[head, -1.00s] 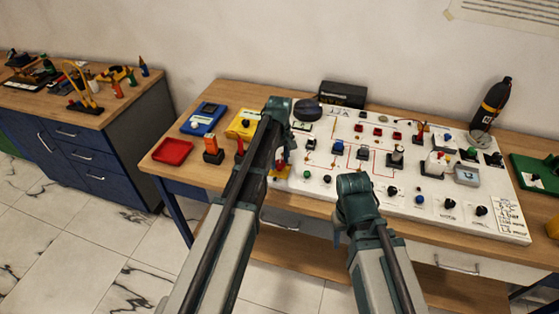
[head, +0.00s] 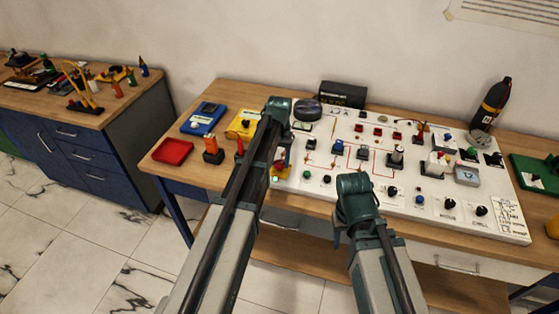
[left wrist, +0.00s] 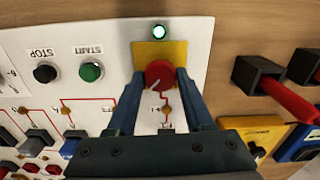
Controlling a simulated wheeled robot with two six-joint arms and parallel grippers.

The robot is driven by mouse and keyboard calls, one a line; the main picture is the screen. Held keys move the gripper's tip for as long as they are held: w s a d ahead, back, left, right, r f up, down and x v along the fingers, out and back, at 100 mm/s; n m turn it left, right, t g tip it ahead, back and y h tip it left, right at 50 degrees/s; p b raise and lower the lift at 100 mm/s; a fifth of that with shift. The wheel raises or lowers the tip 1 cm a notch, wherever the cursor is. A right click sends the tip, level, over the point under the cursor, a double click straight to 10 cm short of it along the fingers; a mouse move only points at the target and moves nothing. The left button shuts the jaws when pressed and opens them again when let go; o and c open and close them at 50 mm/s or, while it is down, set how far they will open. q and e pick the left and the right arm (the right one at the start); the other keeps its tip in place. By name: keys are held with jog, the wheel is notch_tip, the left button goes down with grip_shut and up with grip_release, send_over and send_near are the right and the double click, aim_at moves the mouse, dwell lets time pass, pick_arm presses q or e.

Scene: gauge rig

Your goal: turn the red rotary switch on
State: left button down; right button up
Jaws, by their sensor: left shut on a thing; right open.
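The red rotary switch (left wrist: 159,73) is a round red knob on a yellow plate (left wrist: 172,48) at the edge of the white panel. My left gripper (left wrist: 160,80) is shut on the knob, with one blue finger on each side. A small lamp (left wrist: 160,31) at the end of the yellow plate glows green. In the head view, the plate (head: 280,173) is partly hidden behind my left arm. My right arm is bent over the panel's front edge, and its gripper is hidden.
The white panel (head: 318,190) carries several other knobs and buttons, including a green START button (left wrist: 90,71) and a black STOP button (left wrist: 46,72) beside the switch. A red-handled lever (left wrist: 290,96) stands close on the other side. A red tray (head: 173,151) lies at the table's left.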

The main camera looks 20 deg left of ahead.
aim_at(279, 163)
pick_arm(q)
jog(key=shift+m, duration=0.5)
jog(key=shift+c, duration=1.4)
grip_release()
jog(key=shift+r, duration=0.1)
notch_tip(279, 163, up, 14)
jog(key=p, duration=1.3)
jog(key=shift+f+p, duration=0.2)
jog(key=shift+p, duration=0.2)
